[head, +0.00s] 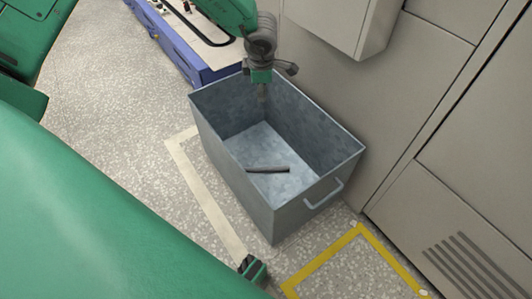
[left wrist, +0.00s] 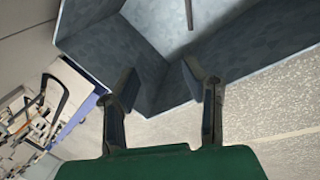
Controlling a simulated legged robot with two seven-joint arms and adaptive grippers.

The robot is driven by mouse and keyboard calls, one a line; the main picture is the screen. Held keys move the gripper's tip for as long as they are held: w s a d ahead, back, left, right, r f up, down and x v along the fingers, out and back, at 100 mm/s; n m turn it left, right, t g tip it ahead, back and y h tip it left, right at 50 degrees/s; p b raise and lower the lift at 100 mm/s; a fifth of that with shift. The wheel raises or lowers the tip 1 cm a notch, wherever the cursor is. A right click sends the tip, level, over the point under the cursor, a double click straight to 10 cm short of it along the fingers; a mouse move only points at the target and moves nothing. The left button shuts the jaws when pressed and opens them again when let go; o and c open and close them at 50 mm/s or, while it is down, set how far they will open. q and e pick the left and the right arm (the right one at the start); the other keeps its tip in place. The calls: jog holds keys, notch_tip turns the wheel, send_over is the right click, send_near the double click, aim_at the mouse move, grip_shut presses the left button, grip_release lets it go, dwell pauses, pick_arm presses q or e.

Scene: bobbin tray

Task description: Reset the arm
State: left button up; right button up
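My left gripper (head: 263,88) hangs over the far end of the grey metal bin (head: 238,172). In the left wrist view its two fingers (left wrist: 160,76) stand apart with nothing between them. A thin dark rod (head: 267,170) lies on the floor of the bin, away from the gripper. The rod also shows at the top edge of the left wrist view (left wrist: 189,14). The bin walls (left wrist: 98,52) lie beyond the fingers there.
A blue bench (head: 185,52) with a pale top stands behind the bin. Grey cabinets (head: 440,125) line the right side, close to the bin. A yellow floor marking (head: 325,262) lies in front of it. Speckled floor (head: 105,110) is open on the left.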

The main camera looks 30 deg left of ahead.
pick_arm(q)
jog(key=shift+v, duration=1.25)
